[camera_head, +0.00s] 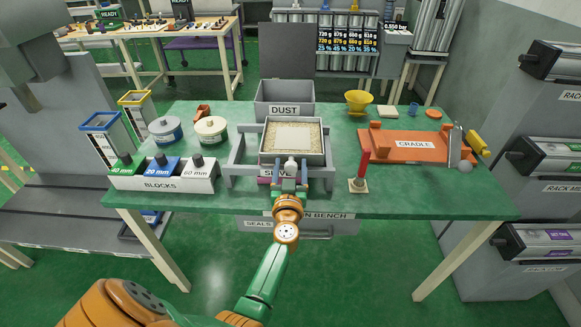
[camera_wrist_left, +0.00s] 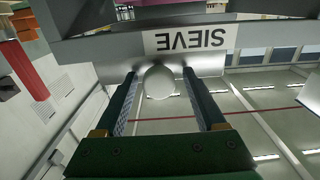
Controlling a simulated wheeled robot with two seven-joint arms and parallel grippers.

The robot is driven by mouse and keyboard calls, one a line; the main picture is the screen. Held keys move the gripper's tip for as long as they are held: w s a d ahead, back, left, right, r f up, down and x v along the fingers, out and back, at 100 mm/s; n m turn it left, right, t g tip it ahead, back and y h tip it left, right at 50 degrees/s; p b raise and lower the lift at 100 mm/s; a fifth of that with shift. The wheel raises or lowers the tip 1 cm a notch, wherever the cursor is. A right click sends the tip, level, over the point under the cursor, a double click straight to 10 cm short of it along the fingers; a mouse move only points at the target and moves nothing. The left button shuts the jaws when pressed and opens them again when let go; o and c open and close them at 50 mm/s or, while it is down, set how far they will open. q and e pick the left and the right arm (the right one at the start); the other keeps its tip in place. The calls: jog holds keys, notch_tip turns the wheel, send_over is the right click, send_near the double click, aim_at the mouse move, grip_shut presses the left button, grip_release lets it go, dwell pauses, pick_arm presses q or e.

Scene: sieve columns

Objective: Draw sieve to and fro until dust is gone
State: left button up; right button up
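The sieve (camera_head: 312,159) is a grey square tray in a grey frame on the green bench. Sandy grains cover its mesh around a paler rectangle in the middle. Its front knob (camera_wrist_left: 160,82) is pale and round, below the SIEVE label in the left wrist view. My left gripper (camera_head: 289,183) is at the sieve's front; in the wrist view its two fingers (camera_wrist_left: 160,95) stand either side of the knob, with gaps visible on both sides. The grey DUST box (camera_head: 285,110) stands directly behind the sieve. My right gripper is out of view.
A yellow funnel (camera_head: 359,100) is behind. The bench's front right is clear.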

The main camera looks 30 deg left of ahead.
pick_arm(q)
jog(key=p+v, duration=0.2)
jog(key=v, duration=0.5)
